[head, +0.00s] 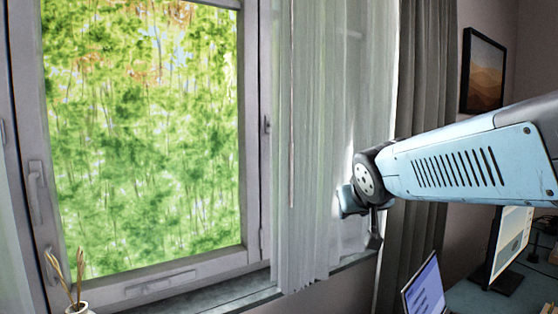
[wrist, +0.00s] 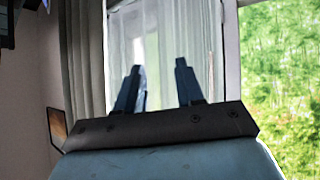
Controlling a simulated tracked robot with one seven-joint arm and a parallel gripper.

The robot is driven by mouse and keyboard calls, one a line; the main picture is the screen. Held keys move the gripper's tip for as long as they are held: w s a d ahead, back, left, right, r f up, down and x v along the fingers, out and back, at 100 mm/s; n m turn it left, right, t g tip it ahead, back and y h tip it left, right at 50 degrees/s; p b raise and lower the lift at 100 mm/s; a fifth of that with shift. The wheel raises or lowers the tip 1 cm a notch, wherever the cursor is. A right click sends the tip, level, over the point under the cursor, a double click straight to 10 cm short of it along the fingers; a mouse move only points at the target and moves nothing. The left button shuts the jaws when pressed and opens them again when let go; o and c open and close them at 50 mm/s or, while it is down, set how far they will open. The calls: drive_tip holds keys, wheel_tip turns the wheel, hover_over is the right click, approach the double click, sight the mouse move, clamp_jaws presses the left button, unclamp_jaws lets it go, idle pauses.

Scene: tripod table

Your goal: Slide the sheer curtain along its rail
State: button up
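The sheer curtain (head: 312,130) is white and translucent. It hangs in vertical folds over the right side of the window, down past the sill. A thin wand (head: 291,120) hangs along its left part. The rail is out of view above. My gripper (head: 350,200) is in front of the curtain's right part, and I cannot tell whether it touches the cloth. In the wrist view, the two fingers of my gripper (wrist: 160,75) stand apart, with the pale sheer curtain (wrist: 160,50) seen beyond and between them. Nothing is clearly held.
A grey opaque curtain (head: 428,70) hangs to the right, behind my arm. The window frame (head: 252,120) has handles. A vase with dry stalks (head: 78,307) stands at the lower left. A laptop (head: 424,290) and a monitor (head: 508,245) stand on a desk at the lower right.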

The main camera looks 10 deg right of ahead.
drive_tip(key=w+d+r+t, duration=0.35)
drive_tip(key=w+r, duration=0.25)
drive_tip(key=w, duration=0.2)
drive_tip(key=n+t+y, duration=0.2)
drive_tip(key=n+y, duration=0.5)
drive_tip(key=y, duration=0.5)
approach(291, 159)
drive_tip(key=x, duration=1)
drive_tip(key=shift+w, duration=0.45)
drive_tip(key=shift+c, duration=0.5)
clamp_jaws()
drive_tip(key=shift+d, duration=0.1)
